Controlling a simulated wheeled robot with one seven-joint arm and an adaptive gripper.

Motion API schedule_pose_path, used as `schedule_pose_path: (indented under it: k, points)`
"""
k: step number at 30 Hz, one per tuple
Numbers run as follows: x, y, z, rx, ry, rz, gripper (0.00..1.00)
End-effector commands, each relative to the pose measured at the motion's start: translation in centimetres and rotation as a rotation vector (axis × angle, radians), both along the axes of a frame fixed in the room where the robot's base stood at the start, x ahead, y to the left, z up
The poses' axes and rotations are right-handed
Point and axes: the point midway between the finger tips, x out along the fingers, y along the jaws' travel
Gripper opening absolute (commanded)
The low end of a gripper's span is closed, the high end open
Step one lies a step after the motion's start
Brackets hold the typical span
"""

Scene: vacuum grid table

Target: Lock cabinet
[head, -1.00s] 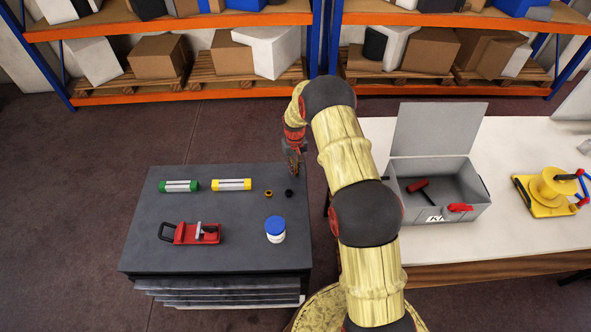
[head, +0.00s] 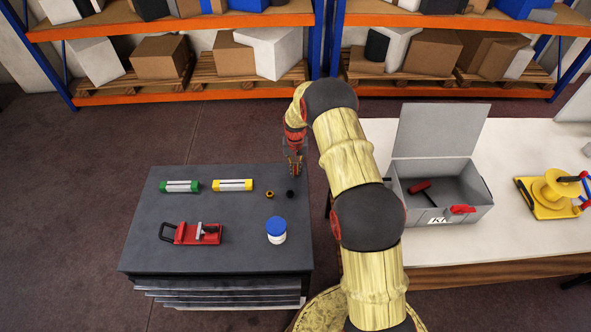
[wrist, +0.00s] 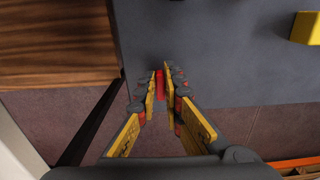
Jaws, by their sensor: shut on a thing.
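The dark grey cabinet (head: 225,215) stands left of my arm, its drawer fronts (head: 220,291) facing the near side. My gripper (head: 295,172) points down at the cabinet's far right corner. In the wrist view my gripper (wrist: 160,86) is shut on a small red thing (wrist: 160,84). The fingers hide most of it, so I cannot tell exactly what it is. The bare cabinet top (wrist: 220,55) shows beyond the fingertips. I cannot tell whether the red thing touches the cabinet.
On the cabinet lie a green tube (head: 179,186), a yellow tube (head: 233,185), a red clamp tool (head: 198,234), a blue-lidded jar (head: 276,231) and two small rings. A white table (head: 445,245) to the right holds an open grey box (head: 445,205) and a yellow spool (head: 557,188).

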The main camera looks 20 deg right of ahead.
Motion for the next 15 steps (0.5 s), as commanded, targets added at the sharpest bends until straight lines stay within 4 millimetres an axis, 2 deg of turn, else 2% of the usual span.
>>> schedule_pose_path:
  k: [2,3,9,12,15]
  points:
    - [0.18,-0.02,0.15,-0.001,-0.004,-0.001,0.0]
    - [0.17,-0.02,0.15,-0.001,-0.004,-0.001,0.11]
    - [0.09,-0.01,0.08,0.0,-0.002,0.0,0.23]
    - [0.07,-0.01,0.06,0.001,-0.001,0.0,0.27]
    - [0.05,0.0,0.04,0.0,-0.001,0.0,0.27]
